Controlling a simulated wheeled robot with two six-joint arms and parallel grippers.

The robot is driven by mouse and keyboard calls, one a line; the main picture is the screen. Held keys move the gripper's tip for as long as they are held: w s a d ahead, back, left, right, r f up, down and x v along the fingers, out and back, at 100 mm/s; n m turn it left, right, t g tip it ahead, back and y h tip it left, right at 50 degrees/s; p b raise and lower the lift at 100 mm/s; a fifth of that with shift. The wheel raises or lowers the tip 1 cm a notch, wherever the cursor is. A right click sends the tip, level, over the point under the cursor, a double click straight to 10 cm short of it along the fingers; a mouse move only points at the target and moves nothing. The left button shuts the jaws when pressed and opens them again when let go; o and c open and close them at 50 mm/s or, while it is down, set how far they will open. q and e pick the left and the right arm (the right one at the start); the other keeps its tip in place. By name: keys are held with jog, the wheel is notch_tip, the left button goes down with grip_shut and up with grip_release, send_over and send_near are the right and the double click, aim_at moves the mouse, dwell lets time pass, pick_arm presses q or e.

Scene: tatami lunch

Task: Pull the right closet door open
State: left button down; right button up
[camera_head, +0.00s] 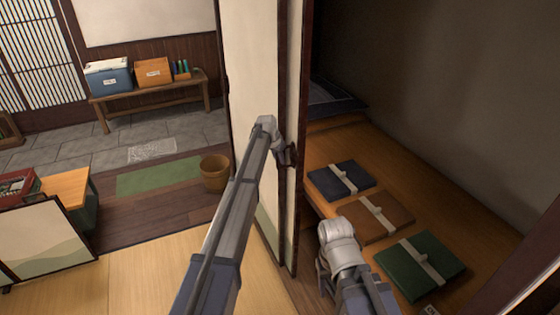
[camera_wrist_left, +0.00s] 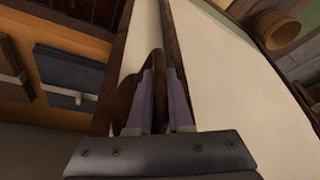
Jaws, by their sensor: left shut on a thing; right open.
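The right closet door (camera_head: 295,70) is a cream panel with dark brown edges, seen nearly edge-on near the middle of the head view. It overlaps another cream panel (camera_head: 252,70), and the closet space to its right stands open. My left gripper (camera_head: 286,156) is at the door's edge, shut on a dark brown handle-like piece. In the left wrist view the left gripper's fingers (camera_wrist_left: 160,105) close around this dark piece (camera_wrist_left: 142,82), with cream panel on either side. My right gripper (camera_head: 324,268) is open, low in front of the closet; its fingertips are hard to see.
Inside the closet, a wooden shelf (camera_head: 395,188) holds navy (camera_head: 341,180), brown (camera_head: 378,219) and green (camera_head: 419,264) folded cloths with pale bands. A wooden bucket (camera_head: 215,172) stands on the floor at left. A low bench (camera_head: 150,92) with boxes stands against the back wall.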

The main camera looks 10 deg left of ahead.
pick_arm(q)
jog(key=c, duration=0.8)
grip_release()
jog(key=shift+c, duration=0.2)
jog(key=shift+r, duration=0.1)
jog(key=p+v, duration=0.7)
jog(key=shift+s+r, duration=0.2)
jog(key=shift+r, duration=0.05)
